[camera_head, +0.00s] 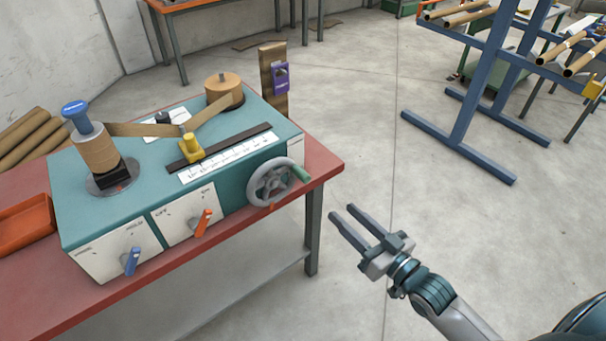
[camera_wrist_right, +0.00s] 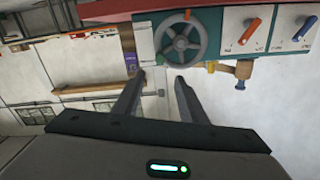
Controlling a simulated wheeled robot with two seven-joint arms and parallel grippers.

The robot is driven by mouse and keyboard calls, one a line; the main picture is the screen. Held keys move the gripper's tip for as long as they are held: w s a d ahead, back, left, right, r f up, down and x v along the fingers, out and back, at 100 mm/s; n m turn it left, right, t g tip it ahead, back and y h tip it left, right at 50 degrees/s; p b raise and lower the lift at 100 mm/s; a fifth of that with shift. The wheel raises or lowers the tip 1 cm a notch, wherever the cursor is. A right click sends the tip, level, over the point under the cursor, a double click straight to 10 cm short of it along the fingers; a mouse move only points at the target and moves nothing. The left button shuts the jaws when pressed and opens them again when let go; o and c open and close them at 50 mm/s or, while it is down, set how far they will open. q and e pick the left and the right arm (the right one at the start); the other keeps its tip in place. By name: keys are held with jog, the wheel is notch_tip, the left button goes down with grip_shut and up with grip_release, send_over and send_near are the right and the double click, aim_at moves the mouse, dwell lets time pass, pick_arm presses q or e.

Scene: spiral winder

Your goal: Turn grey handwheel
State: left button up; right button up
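The grey handwheel (camera_head: 271,183) is on the front right of the teal winder (camera_head: 190,125), with a green handle (camera_head: 301,173) sticking out at its right. The handwheel also shows in the right wrist view (camera_wrist_right: 181,42), upside down and beyond the fingertips. My right gripper (camera_head: 343,217) is open and empty, to the right of and in front of the handwheel, apart from it. In the right wrist view its two fingers (camera_wrist_right: 160,85) stand apart with nothing between them. My left gripper is not in view.
The winder stands on a red table (camera_head: 325,165). An orange switch (camera_head: 203,222) and a blue switch (camera_head: 131,261) stick out left of the handwheel. A blue rack (camera_head: 477,85) stands at the back right. Floor right of the table is clear.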

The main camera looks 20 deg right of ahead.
aim_at(308, 180)
jog(key=p+x, duration=0.4)
jog(key=x, duration=1.3)
jog(key=shift+w, duration=0.15)
grip_shut()
